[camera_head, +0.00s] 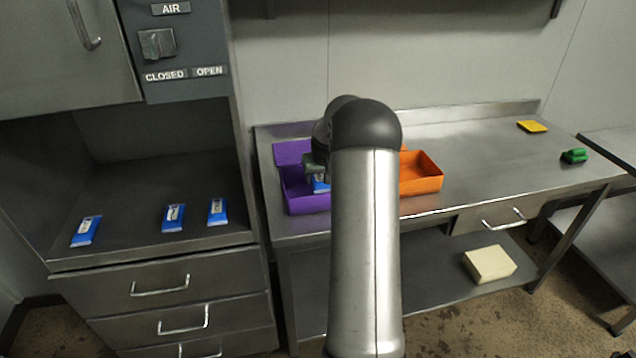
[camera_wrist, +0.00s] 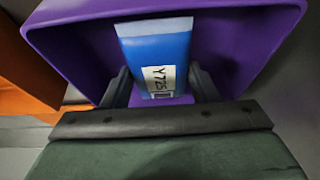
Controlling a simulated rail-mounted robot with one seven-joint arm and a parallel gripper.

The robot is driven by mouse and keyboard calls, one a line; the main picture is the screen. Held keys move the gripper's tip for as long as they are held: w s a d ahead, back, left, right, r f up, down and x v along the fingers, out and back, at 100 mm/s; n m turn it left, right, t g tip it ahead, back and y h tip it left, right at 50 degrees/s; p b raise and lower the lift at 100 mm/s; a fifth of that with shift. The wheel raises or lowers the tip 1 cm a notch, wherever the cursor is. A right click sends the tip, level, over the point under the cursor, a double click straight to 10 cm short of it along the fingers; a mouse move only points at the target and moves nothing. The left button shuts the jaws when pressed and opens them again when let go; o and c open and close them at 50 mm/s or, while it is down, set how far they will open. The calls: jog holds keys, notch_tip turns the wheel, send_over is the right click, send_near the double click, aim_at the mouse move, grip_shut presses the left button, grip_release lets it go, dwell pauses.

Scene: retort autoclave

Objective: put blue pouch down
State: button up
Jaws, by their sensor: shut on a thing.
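A blue pouch (camera_wrist: 158,50) with a white label reading Y725 is held between the two fingers of my gripper (camera_wrist: 160,88) in the wrist view. It is over or inside a purple bin (camera_wrist: 262,40); whether it touches the bin floor I cannot tell. In the head view the purple bin (camera_head: 308,203) stands on the steel table, and a bit of the held blue pouch (camera_head: 320,187) shows beside my arm. My gripper (camera_head: 316,172) is mostly hidden there by my arm.
An orange bin (camera_head: 422,172) stands right of the purple one, partly behind my arm. Blue pouches (camera_head: 173,217) lie on the left steel shelf. A yellow item (camera_head: 532,126) and a green item (camera_head: 574,156) lie at the table's right. The table between is clear. A cream block (camera_head: 489,263) is below.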

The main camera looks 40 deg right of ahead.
jog(key=shift+w+f, duration=0.3)
jog(key=shift+f, duration=0.15)
jog(key=shift+w+f+p, duration=0.1)
jog(key=shift+f+p, duration=0.2)
jog(key=shift+f, duration=1.3)
jog(key=shift+f, duration=0.2)
jog(key=o, duration=1.1)
jog(key=shift+r, duration=0.15)
